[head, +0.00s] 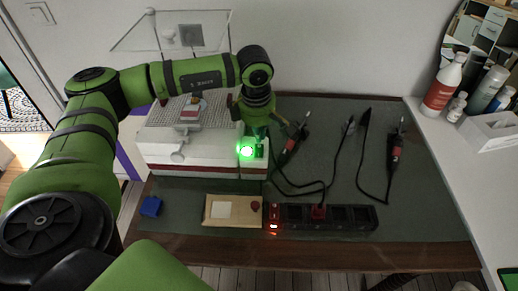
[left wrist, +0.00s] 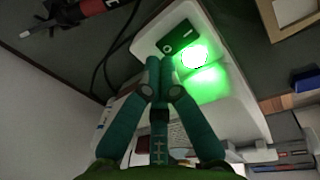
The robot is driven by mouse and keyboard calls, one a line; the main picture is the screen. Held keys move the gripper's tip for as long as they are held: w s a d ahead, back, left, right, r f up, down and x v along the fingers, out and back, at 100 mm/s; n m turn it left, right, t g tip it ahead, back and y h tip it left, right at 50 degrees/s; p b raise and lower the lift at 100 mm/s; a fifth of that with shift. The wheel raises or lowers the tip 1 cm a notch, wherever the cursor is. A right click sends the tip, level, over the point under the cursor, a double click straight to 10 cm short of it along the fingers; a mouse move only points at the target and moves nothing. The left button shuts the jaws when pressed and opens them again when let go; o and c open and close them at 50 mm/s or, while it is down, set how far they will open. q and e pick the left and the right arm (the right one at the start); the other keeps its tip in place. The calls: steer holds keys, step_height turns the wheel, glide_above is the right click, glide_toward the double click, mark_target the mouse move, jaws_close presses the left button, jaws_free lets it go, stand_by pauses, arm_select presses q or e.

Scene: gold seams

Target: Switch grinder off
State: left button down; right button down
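The grinder (head: 160,155) is a white machine with a grey ribbed top at the left of the bench. A green lamp glows on its front (head: 247,151), and it also shows in the left wrist view (left wrist: 194,56). Beside the lamp is a dark rocker switch (left wrist: 178,37) marked with a circle and a bar. My left gripper (left wrist: 160,62) has its fingers together with nothing seen between them. Its tips are at the circle end of the switch; I cannot tell whether they touch it. In the head view the left gripper (head: 256,134) hangs over the grinder's right end. My right gripper is not in view.
A black power strip (head: 345,217) with a lit red switch lies at the front edge. Corded tools (head: 395,150) lie to the right. A wooden board (head: 215,222) and a blue block (head: 151,206) lie in front. A clear shield (head: 140,38) rises behind the grinder.

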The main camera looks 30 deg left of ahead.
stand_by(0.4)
arm_select(q)
steer(key=shift+f+b, duration=1.05)
steer(key=shift+f, duration=0.15)
stand_by(0.4)
steer(key=shift+r, duration=0.2)
steer(key=shift+r+p, duration=0.45)
steer(key=shift+r, duration=0.15)
steer(key=shift+f, duration=0.1)
